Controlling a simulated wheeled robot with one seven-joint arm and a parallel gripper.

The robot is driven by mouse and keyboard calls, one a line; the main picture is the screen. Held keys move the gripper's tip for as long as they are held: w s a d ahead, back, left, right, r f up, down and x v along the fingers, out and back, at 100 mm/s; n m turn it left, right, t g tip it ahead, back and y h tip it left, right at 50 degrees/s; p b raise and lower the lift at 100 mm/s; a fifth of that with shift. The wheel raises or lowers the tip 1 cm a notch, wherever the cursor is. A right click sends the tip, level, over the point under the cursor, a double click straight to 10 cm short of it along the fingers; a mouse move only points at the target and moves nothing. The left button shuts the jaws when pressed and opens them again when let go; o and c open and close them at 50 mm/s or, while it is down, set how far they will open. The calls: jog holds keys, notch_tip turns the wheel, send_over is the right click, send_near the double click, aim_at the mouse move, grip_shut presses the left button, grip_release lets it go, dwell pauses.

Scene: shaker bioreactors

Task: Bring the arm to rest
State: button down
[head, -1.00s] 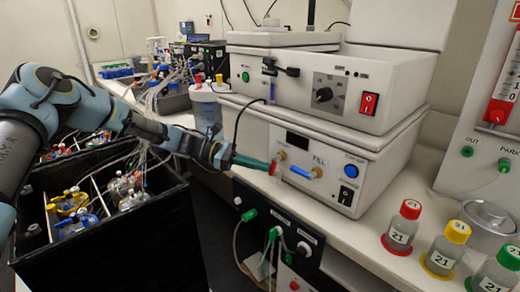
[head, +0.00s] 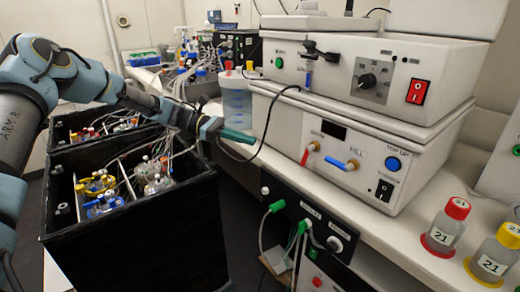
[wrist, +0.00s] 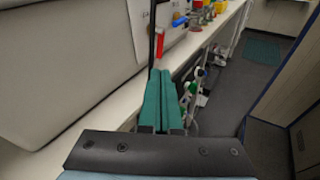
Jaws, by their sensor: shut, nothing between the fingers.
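My arm reaches in from the left in the head view. My gripper (head: 238,136) has green fingers, points right and is shut with nothing between the fingers. It is in the air in front of the white fill unit (head: 290,125), left of its red-handled valve (head: 308,152) and blue-handled valve (head: 349,165). In the wrist view my gripper (wrist: 164,100) shows its green fingers side by side.
Black bins (head: 140,245) with bottles and tubing stand below my arm. A dark cable (head: 268,125) hangs close by my fingertips. Red-capped (head: 446,228) and yellow-capped (head: 495,255) bottles stand on the bench at the right. Dark floor shows between bins and bench.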

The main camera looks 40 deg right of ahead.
jog(key=shift+w+a+r, duration=0.1)
jog(key=shift+w+a, duration=0.1)
jog(key=shift+w, duration=0.2)
